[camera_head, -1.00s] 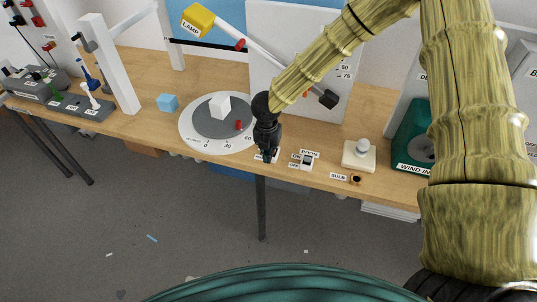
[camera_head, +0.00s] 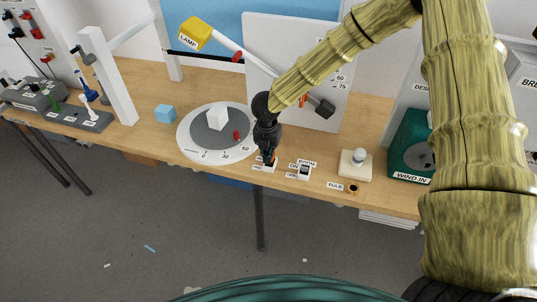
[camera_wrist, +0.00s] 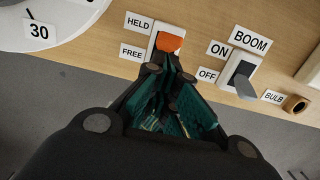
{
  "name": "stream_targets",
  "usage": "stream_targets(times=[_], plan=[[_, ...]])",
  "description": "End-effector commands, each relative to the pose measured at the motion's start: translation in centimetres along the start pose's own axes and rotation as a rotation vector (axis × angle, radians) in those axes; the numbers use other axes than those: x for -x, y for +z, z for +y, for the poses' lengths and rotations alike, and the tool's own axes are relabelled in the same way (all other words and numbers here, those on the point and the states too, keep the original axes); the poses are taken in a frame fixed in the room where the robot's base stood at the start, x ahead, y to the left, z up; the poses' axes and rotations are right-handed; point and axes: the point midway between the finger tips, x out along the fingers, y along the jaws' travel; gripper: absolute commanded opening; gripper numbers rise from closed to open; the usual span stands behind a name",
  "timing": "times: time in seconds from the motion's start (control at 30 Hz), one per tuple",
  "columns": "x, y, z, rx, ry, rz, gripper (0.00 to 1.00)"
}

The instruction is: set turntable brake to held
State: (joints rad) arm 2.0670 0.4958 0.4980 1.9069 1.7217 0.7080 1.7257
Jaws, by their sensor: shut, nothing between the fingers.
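The turntable brake is a small white switch (camera_wrist: 155,48) with an orange lever (camera_wrist: 169,42), beside the labels HELD (camera_wrist: 138,22) and FREE (camera_wrist: 132,52) in the wrist view. My gripper (camera_wrist: 169,66) is shut and empty. Its tips are right at the near, FREE-side edge of the orange lever; I cannot tell whether they touch. The lever's exact tilt is partly hidden by the fingers. In the head view my gripper (camera_head: 269,158) points down over the switch. The grey turntable (camera_head: 206,137) with a white block and red peg is to its left.
The BOOM switch (camera_head: 304,172) sits close to the right of the brake. Beyond it are a BULB socket (camera_head: 352,188), a cream base with a bulb (camera_head: 356,165) and a green WIND box (camera_head: 408,150). The lamp boom (camera_head: 225,50) hangs behind my arm.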

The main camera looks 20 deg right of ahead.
Motion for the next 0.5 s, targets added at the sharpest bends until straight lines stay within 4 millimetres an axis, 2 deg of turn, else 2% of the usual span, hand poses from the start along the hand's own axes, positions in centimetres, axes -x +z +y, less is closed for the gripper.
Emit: stream_targets(times=[0.2, 0.5], plan=[[1.02, 0.09, 0.01, 0.0, 0.001, 0.0, 0.0], [1.11, 0.09, 0.0, 0.0, 0.0, 0.0, 0.0]])
